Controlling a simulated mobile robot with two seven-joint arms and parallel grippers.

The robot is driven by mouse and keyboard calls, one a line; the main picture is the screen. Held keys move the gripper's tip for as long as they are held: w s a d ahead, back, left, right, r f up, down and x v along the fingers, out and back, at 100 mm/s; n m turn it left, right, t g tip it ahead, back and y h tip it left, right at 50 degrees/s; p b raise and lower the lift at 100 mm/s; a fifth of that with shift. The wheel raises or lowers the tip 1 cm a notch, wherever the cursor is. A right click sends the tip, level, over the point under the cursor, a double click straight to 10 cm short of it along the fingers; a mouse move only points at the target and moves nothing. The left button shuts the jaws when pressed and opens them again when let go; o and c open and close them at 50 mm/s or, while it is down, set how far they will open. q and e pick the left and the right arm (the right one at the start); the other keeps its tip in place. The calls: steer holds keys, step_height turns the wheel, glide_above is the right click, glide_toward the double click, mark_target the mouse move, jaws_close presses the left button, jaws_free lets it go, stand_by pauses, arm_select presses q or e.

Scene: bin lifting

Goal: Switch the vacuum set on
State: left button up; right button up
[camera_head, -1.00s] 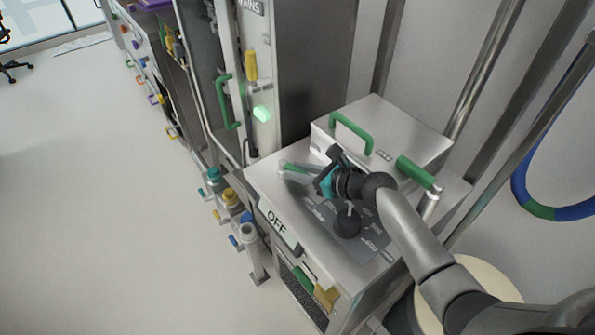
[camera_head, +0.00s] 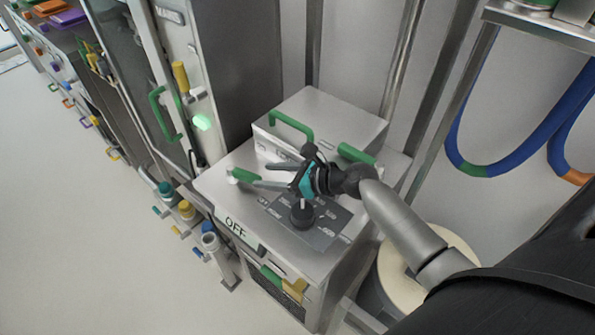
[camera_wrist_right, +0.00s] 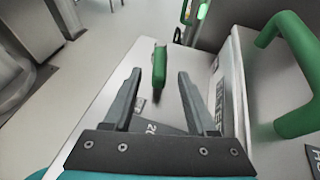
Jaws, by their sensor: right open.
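The vacuum set (camera_head: 215,185) is a metal cabinet with a sloping top and a sign reading OFF (camera_head: 236,229) on its front edge. A small green-handled lever (camera_head: 240,175) stands at the top's left side; it also shows in the right wrist view (camera_wrist_right: 160,66). A black knob (camera_head: 302,215) sits on a dark label plate. My right gripper (camera_head: 262,176) is open over the top, its fingers pointing at the lever. In the right wrist view the lever appears between and just beyond the fingertips, with no finger visibly closed on it. My left gripper is not in view.
A raised metal box with a green handle (camera_head: 292,124) stands behind the panel, a second green handle (camera_head: 356,153) to its right. A tall cabinet with a lit green button (camera_head: 203,122) is at left. Hoses (camera_head: 520,135) hang at right. Floor at left is clear.

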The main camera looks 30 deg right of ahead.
steer(key=p+v, duration=0.1)
steer(key=v, duration=0.7)
